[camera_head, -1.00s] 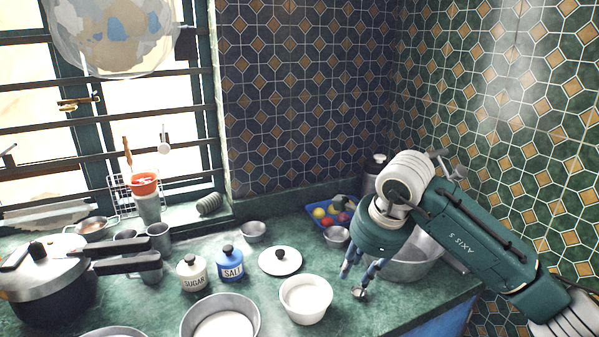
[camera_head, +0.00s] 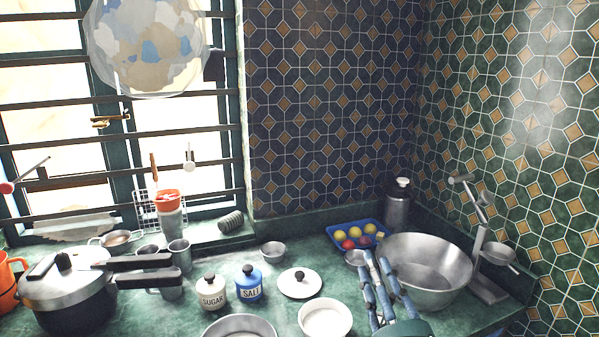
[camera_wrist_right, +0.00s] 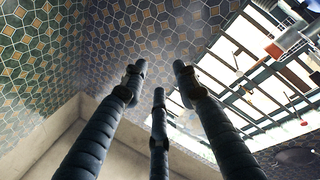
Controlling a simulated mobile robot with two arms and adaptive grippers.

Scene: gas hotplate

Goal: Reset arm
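My right gripper (camera_head: 380,263) is at the bottom of the head view, right of centre, with its jointed blue-grey fingers pointing up. In the right wrist view its dark fingers (camera_wrist_right: 160,90) stand apart with nothing between them, so it is open and empty. It overlaps the near-left edge of the large metal bowl (camera_head: 425,265) in the picture; I cannot tell contact. My left gripper is not in view.
The green counter carries a pressure cooker (camera_head: 68,290), a sugar jar (camera_head: 212,292), a blue salt jar (camera_head: 249,284), a white lid (camera_head: 299,284), a white bowl (camera_head: 325,320) and a blue tray (camera_head: 333,232) of coloured balls. A metal stand (camera_head: 481,260) is at right.

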